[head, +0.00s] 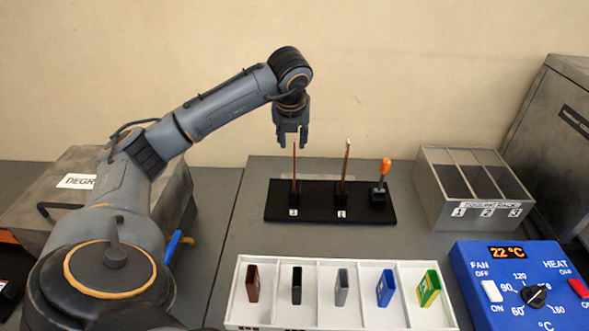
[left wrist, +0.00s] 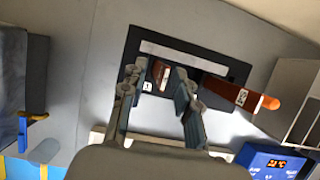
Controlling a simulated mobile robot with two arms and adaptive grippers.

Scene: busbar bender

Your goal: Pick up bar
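Two thin copper-coloured bars stand upright in a black stand (head: 330,212): the left bar (head: 294,170) and the taller right bar (head: 345,165). My left gripper (head: 291,143) points down just above the left bar's top. In the left wrist view, my left gripper (left wrist: 157,82) has its two fingers apart, with the left bar (left wrist: 160,73) seen between them; whether it touches either finger I cannot tell. The right bar (left wrist: 228,91) is right of the fingers there. My right gripper is in neither view.
An orange-handled tool (head: 384,168) stands at the stand's right end. A white divided tray (head: 243,301) holds several small coloured pieces in front. A numbered metal cooling rack (head: 440,210) and a blue control panel (head: 515,273) are at right. A grey box (head: 70,163) is at left.

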